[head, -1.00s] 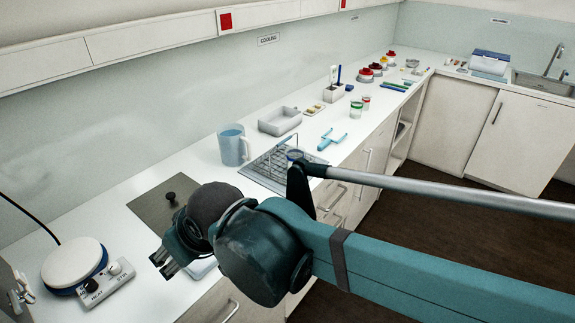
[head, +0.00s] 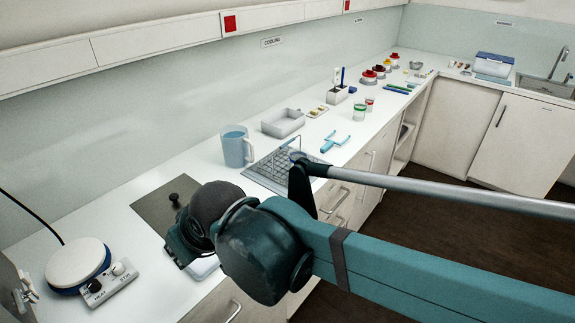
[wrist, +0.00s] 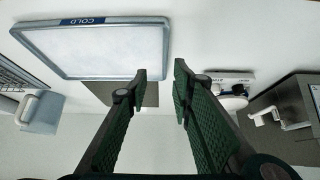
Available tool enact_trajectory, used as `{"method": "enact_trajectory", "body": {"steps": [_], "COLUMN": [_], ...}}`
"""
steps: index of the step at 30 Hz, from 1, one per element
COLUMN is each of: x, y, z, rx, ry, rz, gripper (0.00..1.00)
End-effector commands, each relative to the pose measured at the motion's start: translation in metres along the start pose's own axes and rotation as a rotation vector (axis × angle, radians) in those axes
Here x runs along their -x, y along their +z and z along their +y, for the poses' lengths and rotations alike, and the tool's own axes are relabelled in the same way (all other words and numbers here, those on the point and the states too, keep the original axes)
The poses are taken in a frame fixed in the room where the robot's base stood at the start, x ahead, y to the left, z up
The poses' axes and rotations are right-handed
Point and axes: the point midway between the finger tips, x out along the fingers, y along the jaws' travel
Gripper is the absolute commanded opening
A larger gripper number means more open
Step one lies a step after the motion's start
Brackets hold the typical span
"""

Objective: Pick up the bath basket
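A grey wire grid with a thin upright wire handle, seemingly the bath basket (head: 268,170), stands at the counter's front edge, right of the blue jug. Part of its right end is hidden behind my arm. A sliver of similar grid shows at the left edge of the wrist view (wrist: 12,75). My gripper (wrist: 160,82) is open, with nothing between its fingers. In the head view my gripper (head: 181,258) is low at the left, over the counter's front edge and well apart from the basket.
A blue jug (head: 236,150) stands beside the grid. A grey panel with a black knob (head: 155,207) and a hotplate (head: 75,262) are at left. A tray labelled COLD (wrist: 110,50) lies close ahead of my fingers. A grey bin (head: 283,124) and blue tool (head: 335,141) are farther back.

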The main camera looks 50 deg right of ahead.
Motion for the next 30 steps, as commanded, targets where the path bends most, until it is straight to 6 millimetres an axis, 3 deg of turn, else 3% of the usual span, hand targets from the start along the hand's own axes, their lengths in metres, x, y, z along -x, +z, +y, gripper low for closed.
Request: {"method": "enact_trajectory", "body": {"steps": [11,30], "x": [0.012,0.022], "y": [-0.044,-0.119], "z": [0.04,0.15], "rx": [-0.15,-0.519], "ry": [0.074,0.261], "rz": [-0.042,-0.121], "gripper": [0.24,0.24]}}
